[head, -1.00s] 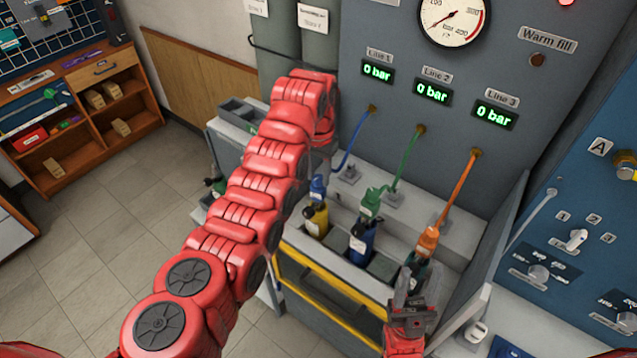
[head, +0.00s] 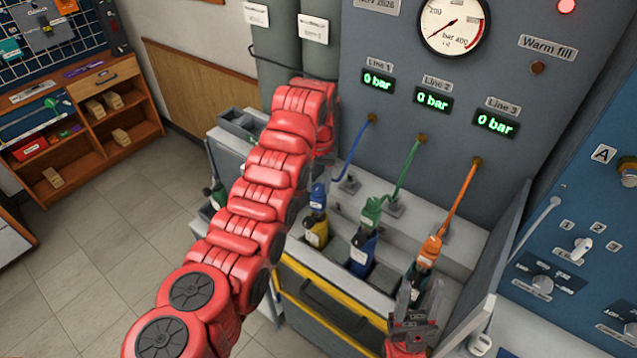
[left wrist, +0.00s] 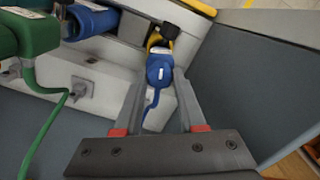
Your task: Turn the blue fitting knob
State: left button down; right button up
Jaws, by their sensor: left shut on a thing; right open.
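The blue fitting knob (head: 317,197) sits on top of a yellow bottle (head: 316,233) in the rack, under the blue hose of Line 1. My left gripper (head: 320,178) is above it in the head view, mostly hidden by my left arm. In the left wrist view the two fingers of my left gripper (left wrist: 160,82) are shut on the blue fitting knob (left wrist: 160,66), one on each side. My right gripper (head: 418,296) is open at the lower right, close to the bottle under the orange fitting (head: 431,250); I cannot tell whether it touches.
A green fitting (head: 371,211) on a blue bottle (head: 363,249) stands right of the blue knob. The Line 1 display (head: 378,82) reads 0 bar, as do Lines 2 and 3. A pressure gauge (head: 454,24) is above. Open floor (head: 110,240) lies at the left.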

pick_arm(q)
jog(key=shift+c, duration=2.4)
grip_release()
jog(key=shift+r, duration=0.1)
jog(key=shift+r, duration=0.4)
notch_tip(320, 180, up, 8)
jog(key=shift+f+b, duration=0.1)
jog(key=shift+b, duration=0.6)
notch_tip(320, 180, up, 8)
jog(key=p, duration=0.6)
send_over(319, 187)
jog(key=shift+w+a+r+p, duration=0.1)
jog(key=shift+r+p, duration=0.2)
jog(key=shift+r, duration=0.05)
